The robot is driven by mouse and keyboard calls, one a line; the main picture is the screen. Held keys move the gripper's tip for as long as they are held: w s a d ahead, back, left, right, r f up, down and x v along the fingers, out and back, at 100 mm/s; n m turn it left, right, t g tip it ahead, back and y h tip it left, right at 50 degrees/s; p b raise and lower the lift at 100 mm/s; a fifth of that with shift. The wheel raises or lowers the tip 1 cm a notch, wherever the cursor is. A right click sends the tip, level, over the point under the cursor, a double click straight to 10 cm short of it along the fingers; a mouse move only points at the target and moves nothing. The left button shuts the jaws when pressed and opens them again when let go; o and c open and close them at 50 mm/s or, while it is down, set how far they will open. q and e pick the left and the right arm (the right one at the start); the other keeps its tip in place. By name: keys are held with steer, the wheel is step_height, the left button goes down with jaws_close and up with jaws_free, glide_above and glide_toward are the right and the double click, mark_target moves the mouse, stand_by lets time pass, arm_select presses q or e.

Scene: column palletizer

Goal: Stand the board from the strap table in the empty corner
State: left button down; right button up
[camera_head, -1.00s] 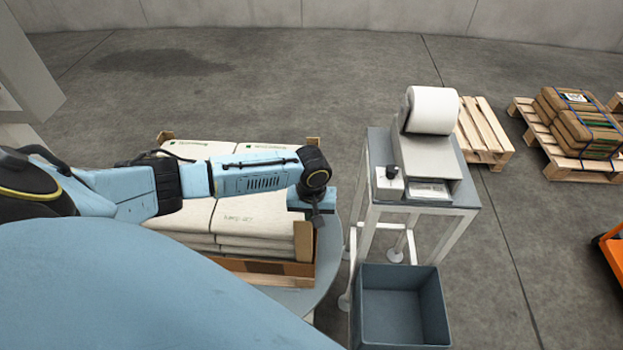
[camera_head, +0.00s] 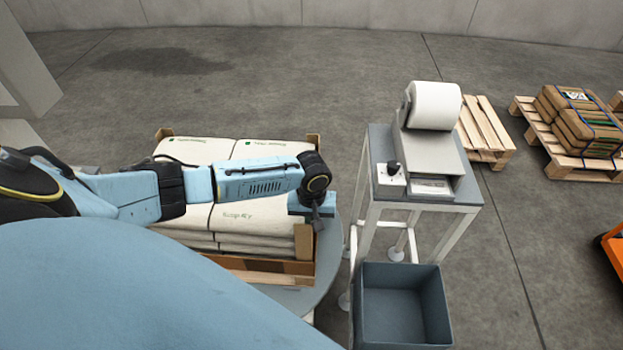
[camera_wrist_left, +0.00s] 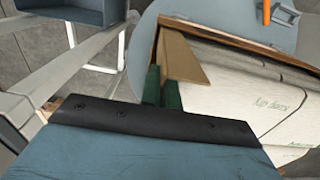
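The brown corner board (camera_head: 304,242) stands upright at the near right corner of the bag stack (camera_head: 250,214). My left gripper (camera_head: 319,214) is at the top of this board. In the left wrist view, its two green fingers (camera_wrist_left: 162,92) sit close together on either side of one flange of the board (camera_wrist_left: 183,58), which shows beyond them. They look shut on it; the exact contact is partly hidden. Other boards stand at the far left corner (camera_head: 165,133) and far right corner (camera_head: 313,140). My arm hides the near left corner. My right gripper is not in view.
A grey table (camera_head: 379,150) with a white roll (camera_head: 434,106) and a small device stands right of the stack. A blue-grey bin (camera_head: 402,305) stands before it. Wooden pallets (camera_head: 487,130) lie farther right. The floor behind the stack is clear.

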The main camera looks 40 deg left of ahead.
arm_select(q)
steer(key=shift+f, duration=0.15)
steer(key=c, duration=1.6)
jaws_free()
step_height(320, 180, up, 13)
steer(key=shift+r+p, duration=0.2)
steer(key=shift+p, duration=0.9)
